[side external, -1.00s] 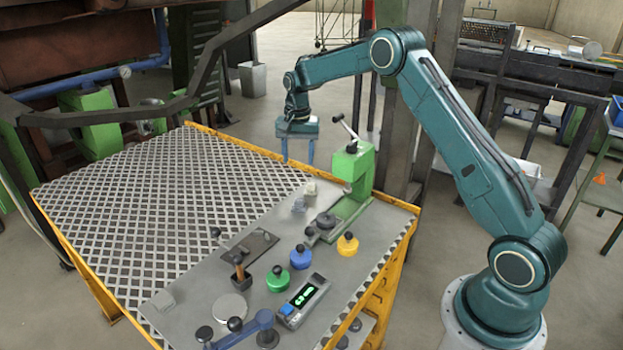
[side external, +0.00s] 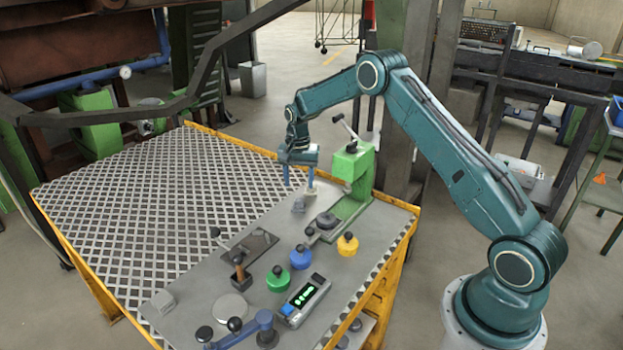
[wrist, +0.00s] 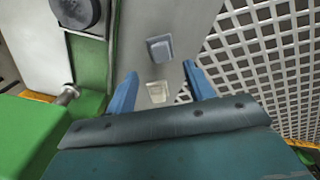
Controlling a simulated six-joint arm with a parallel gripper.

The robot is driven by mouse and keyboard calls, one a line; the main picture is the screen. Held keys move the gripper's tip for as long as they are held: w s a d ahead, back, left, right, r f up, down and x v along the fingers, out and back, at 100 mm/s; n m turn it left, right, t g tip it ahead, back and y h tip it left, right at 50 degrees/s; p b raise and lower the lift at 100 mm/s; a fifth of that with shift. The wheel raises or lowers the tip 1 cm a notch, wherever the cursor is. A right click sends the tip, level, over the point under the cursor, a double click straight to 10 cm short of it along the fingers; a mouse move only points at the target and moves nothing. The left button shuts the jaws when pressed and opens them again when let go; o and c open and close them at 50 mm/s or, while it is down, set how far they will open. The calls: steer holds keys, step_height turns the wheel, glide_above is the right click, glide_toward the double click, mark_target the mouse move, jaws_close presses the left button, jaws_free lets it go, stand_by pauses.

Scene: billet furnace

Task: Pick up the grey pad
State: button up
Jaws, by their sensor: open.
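A small grey block (side external: 299,205), which looks like the grey pad, lies on the metal plate near the green press. In the wrist view the grey block (wrist: 160,49) lies just beyond my fingertips, roughly in line with the gap between them. A small pale beige block (wrist: 157,92) shows between the fingers, nearer the wrist. My gripper (side external: 298,182) is open, with its blue fingers pointing down above these blocks. The open fingers also show in the wrist view (wrist: 160,75), with nothing held. The exact height above the plate is hard to tell.
A green press (side external: 352,165) with a lever stands close right of my gripper. Blue (side external: 301,257), green (side external: 278,279) and yellow (side external: 347,244) knobbed pieces stand nearer the front. Another light grey block (side external: 163,300) lies front left. The grid surface (side external: 150,195) is clear.

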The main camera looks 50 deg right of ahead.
mark_target(299, 200)
steer(key=shift+f, duration=0.7)
steer(key=shift+f, duration=2.55)
steer(key=c, duration=1.1)
